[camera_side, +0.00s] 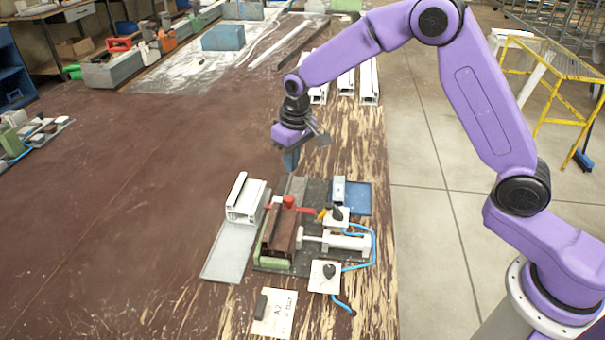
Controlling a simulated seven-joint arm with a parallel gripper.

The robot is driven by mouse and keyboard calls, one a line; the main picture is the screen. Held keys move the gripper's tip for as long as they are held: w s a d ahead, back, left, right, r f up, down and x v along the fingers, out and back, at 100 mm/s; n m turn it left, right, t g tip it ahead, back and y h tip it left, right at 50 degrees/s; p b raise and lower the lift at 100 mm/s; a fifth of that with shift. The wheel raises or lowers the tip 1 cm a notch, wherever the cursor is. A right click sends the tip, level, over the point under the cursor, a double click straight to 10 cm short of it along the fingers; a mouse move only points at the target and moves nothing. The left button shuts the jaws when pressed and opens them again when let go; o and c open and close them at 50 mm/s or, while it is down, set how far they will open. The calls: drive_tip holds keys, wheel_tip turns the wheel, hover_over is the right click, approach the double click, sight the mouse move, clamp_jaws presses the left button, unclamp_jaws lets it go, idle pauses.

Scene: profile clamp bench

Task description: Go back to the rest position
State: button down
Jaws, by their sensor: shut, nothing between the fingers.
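My gripper (291,160) hangs at the end of my purple arm, pointing down above the far end of the clamp fixture. It is shut and empty. The clamp fixture (318,250) is on the worn brown bench, with a brown profile (281,234) lying in it beside a red part (289,201). A white profile (245,199) rests on a grey plate (226,250) left of the fixture. My gripper appears apart from these things, though its exact height is hard to tell.
A blue plate (357,198) lies right of the fixture, and a blue hose (374,245) curves along its right side. A paper label (273,314) lies in front. White profiles (369,82) lie behind my arm. A blue block (223,37) stands far back. The bench's left middle is clear.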

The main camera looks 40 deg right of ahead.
idle(0.4)
drive_tip(key=s+r+n, duration=0.2)
drive_tip(key=s+r, duration=0.2)
drive_tip(key=s, duration=0.5)
drive_tip(key=s+d+r+n, duration=0.1)
drive_tip(key=s+d+n, duration=0.1)
drive_tip(key=s, duration=0.7)
drive_tip(key=s+d+r+n, duration=0.1)
drive_tip(key=s+d+n, duration=0.2)
drive_tip(key=s, duration=0.7)
drive_tip(key=s+d+r+n+g, duration=0.1)
drive_tip(key=s+d+n, duration=0.1)
drive_tip(key=s+d, duration=0.4)
drive_tip(key=s, duration=0.3)
drive_tip(key=shift+s+r+n, duration=0.25)
drive_tip(key=shift+s+n, duration=0.05)
drive_tip(key=shift+s, duration=0.1)
